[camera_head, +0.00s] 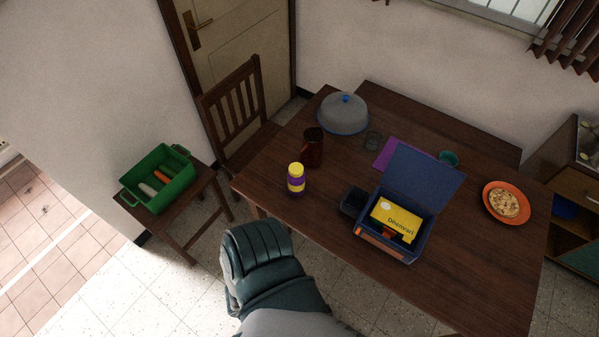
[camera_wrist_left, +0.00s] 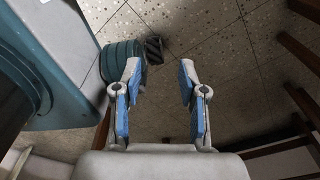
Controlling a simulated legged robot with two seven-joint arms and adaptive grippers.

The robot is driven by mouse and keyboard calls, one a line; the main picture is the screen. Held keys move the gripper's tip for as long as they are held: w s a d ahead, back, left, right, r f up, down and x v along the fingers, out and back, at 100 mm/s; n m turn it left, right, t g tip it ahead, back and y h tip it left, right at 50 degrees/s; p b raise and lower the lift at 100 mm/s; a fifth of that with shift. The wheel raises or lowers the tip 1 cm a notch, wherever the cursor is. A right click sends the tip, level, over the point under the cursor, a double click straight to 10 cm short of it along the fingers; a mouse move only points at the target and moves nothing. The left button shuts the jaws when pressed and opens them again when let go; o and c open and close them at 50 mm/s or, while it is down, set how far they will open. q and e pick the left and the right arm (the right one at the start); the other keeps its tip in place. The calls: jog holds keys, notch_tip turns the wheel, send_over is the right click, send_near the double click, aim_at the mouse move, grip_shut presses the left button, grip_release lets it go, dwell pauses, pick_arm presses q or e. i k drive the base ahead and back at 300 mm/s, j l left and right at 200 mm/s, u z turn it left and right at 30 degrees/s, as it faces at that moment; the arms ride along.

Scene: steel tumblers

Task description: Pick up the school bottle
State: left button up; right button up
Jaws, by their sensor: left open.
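A small bottle with a yellow cap and a yellow and purple body (camera_head: 296,180), which I take to be the school bottle, stands upright near the left edge of the dark wooden table (camera_head: 460,285). Nothing touches it. My left gripper (camera_wrist_left: 160,70) shows only in the left wrist view. Its blue-padded fingers are apart and empty, above the speckled tile floor. The bottle is not in that view. My right gripper is in neither view.
A brown mug (camera_head: 313,148) and a grey dome cover (camera_head: 343,114) stand behind the bottle. An open blue box (camera_head: 423,178) with a yellow packet (camera_head: 396,217) lies to its right. A green crate (camera_head: 158,181) sits on a side table. A chair (camera_head: 232,105) stands behind.

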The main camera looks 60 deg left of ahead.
aim_at(296, 185)
jog(key=u, duration=2.2)
